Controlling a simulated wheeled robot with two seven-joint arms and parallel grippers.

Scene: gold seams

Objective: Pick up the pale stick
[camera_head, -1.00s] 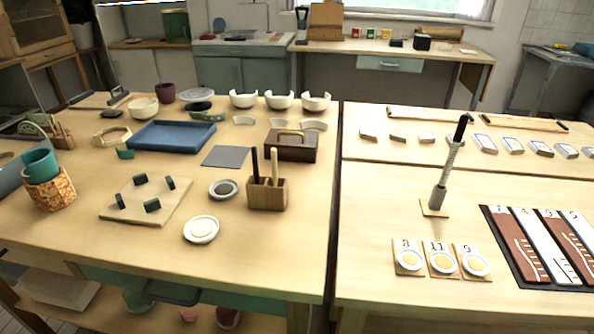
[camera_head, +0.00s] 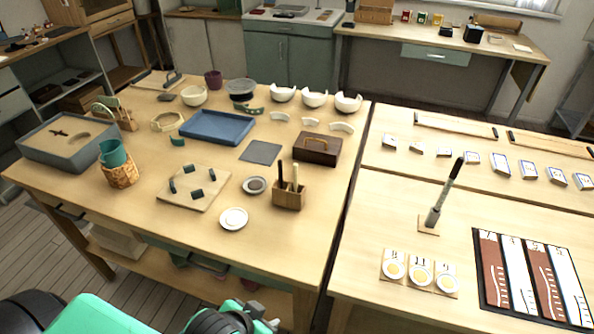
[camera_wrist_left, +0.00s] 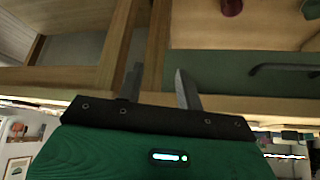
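The pale stick (camera_head: 295,175) stands upright in a small wooden holder (camera_head: 289,200) on the left-hand table, beside a dark stick (camera_head: 281,174). Its lower end is hidden in the holder. My left gripper (camera_head: 258,318) is at the bottom edge of the head view, on the near side of the table and well apart from the holder. In the left wrist view its two fingers (camera_wrist_left: 159,75) stand apart with nothing between them. The sticks do not show in that view. My right gripper is not in view.
A white saucer (camera_head: 233,219), a small grey-centred dish (camera_head: 255,185) and a brown box with a handle (camera_head: 317,149) surround the holder. A board with dark pegs (camera_head: 205,202) lies to the left. The table's front edge lies between my left gripper and the holder.

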